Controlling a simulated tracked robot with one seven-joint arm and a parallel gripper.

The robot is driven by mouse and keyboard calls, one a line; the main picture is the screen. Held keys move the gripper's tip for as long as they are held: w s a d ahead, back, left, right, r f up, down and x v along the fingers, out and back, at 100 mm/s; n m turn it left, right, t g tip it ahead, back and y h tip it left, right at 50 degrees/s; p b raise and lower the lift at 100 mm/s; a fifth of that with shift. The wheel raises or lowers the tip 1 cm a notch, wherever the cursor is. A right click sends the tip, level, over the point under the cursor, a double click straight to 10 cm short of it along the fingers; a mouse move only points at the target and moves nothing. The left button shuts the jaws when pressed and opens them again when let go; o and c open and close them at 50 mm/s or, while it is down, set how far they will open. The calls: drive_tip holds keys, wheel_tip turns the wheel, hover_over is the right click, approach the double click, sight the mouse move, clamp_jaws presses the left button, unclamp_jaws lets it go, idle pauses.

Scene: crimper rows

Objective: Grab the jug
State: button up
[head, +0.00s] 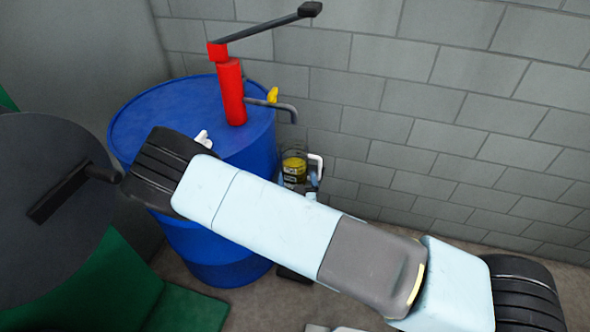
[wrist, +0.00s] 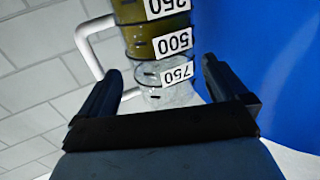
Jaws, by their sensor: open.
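The jug (head: 294,168) is a clear measuring jug with olive-yellow liquid and a white handle, beside the blue drum under the pump's spout in the head view. In the wrist view the jug (wrist: 158,42) fills the upper middle, with labels 250, 500 and 750 showing upside down and its handle at left. My gripper (wrist: 160,76) is open, one finger on each side of the clear 750 end of the jug. I see no finger touching it; the depth between them is hard to tell. In the head view my arm hides the area just below the jug.
A blue drum (head: 170,105) with a red hand pump (head: 231,92) and long dark lever stands left of the jug. The drum (wrist: 285,70) is close on the right in the wrist view. A grey block wall (head: 430,95) runs behind. Green and dark equipment (head: 110,280) stands lower left.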

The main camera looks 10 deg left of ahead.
sight(296, 172)
drive_tip(key=shift+x, duration=2.75)
drive_tip(key=shift+c, duration=0.4)
drive_tip(key=c, duration=0.8)
drive_tip(key=shift+r, duration=0.1)
